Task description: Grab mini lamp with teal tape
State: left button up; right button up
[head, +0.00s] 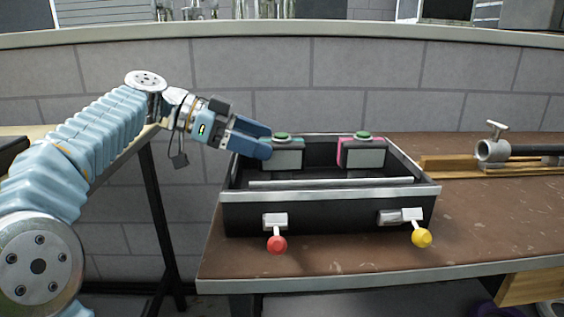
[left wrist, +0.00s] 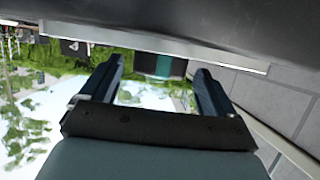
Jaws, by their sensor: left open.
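The mini lamp with teal tape (head: 288,158) stands in the left part of a black tray (head: 330,215). It has a grey face and a green top. In the left wrist view a dark body with a teal band (left wrist: 165,66) shows between and beyond the fingertips. My left gripper (head: 266,142) is at the lamp's left side, over the tray's left wall. Its jaws (left wrist: 158,72) are open. I cannot tell whether a finger touches the lamp. A second, similar lamp with pink tape (head: 364,155) stands at the right in the tray. My right gripper is out of view.
The tray sits on a brown bench (head: 320,262). Its front carries a red knob (head: 277,245) and a yellow knob (head: 421,238). A wooden board with a metal clamp (head: 490,150) lies at the right. A grey block wall (head: 370,80) stands behind.

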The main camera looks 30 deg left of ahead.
aim_at(281, 150)
pick_arm(q)
jog(key=x, duration=0.5)
jog(key=shift+f, duration=0.1)
jog(key=shift+s, duration=0.1)
jog(key=c, duration=1.4)
